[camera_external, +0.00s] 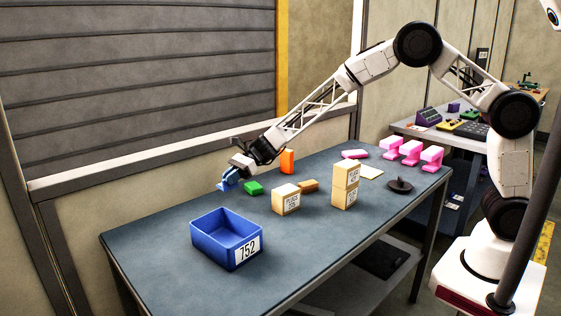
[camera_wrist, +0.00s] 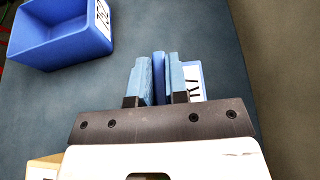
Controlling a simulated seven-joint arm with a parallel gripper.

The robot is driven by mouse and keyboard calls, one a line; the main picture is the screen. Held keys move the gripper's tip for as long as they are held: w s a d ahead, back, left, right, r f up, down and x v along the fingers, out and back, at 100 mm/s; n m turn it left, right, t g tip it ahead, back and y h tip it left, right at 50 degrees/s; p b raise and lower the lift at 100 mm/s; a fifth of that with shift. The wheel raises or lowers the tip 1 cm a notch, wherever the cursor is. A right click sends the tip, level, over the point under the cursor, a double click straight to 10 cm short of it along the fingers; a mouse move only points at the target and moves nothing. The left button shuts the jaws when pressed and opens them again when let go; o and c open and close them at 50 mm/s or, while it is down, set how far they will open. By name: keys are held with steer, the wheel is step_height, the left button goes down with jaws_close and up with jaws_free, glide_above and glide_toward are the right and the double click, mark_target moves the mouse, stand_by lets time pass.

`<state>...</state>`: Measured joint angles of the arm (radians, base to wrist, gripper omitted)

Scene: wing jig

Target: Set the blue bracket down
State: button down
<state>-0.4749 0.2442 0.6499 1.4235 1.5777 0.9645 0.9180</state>
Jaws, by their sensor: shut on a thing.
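My gripper (camera_external: 229,179) is at the far long edge of the table in the external view, with its light blue fingers pointing down and left. In the wrist view the gripper (camera_wrist: 158,72) is shut on the blue bracket (camera_wrist: 158,86). One blue plate of it stands between the fingers, and a part with a white label shows behind the right finger. The fingers and palm hide much of the bracket. I cannot tell how high it is over the table (camera_external: 160,285).
A blue bin (camera_external: 213,251) labelled 752 stands nearer the camera; it also shows at upper left in the wrist view (camera_wrist: 60,50). A green block (camera_external: 253,188), an orange block (camera_external: 287,161), tan boxes (camera_external: 285,199) and pink brackets (camera_external: 410,152) stand to the right. The table's left end is clear.

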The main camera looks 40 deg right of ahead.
steer(key=shift+f, duration=1.05)
steer(key=shift+f, duration=0.1)
steer(key=shift+f, duration=1.8)
steer(key=shift+f, duration=0.1)
steer(key=c, duration=1.1)
jaws_free()
steer(key=v, duration=1.2)
steer(key=shift+d, duration=0.15)
